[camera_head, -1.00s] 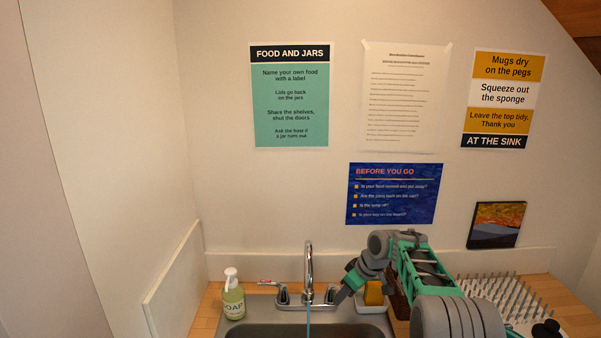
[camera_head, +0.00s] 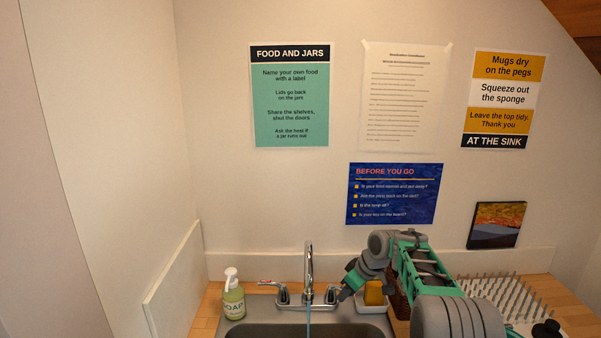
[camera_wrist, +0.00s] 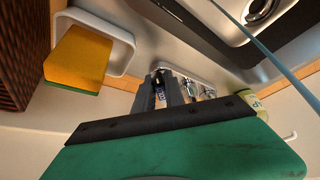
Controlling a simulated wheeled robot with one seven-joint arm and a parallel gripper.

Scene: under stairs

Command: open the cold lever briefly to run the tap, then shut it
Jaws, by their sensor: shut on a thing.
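The chrome tap (camera_head: 309,262) stands at the back of the sink, and a thin blue stream of water (camera_head: 308,318) runs from its spout. The stream also crosses the upper right of the wrist view (camera_wrist: 252,42). The hot lever (camera_head: 268,283), with a red mark, is on the tap's left. My gripper (camera_head: 340,292) is at the tap's right side. In the wrist view its fingers (camera_wrist: 165,88) are closed around the cold lever (camera_wrist: 160,91), whose blue mark shows between them. The fingers hide most of this lever in the head view.
A soap bottle (camera_head: 233,298) stands left of the sink (camera_head: 262,330). A yellow sponge (camera_head: 373,293) sits in a white dish (camera_head: 371,308) close to the right of my gripper. A pegged drying rack (camera_head: 505,300) is farther right. The wall is close behind.

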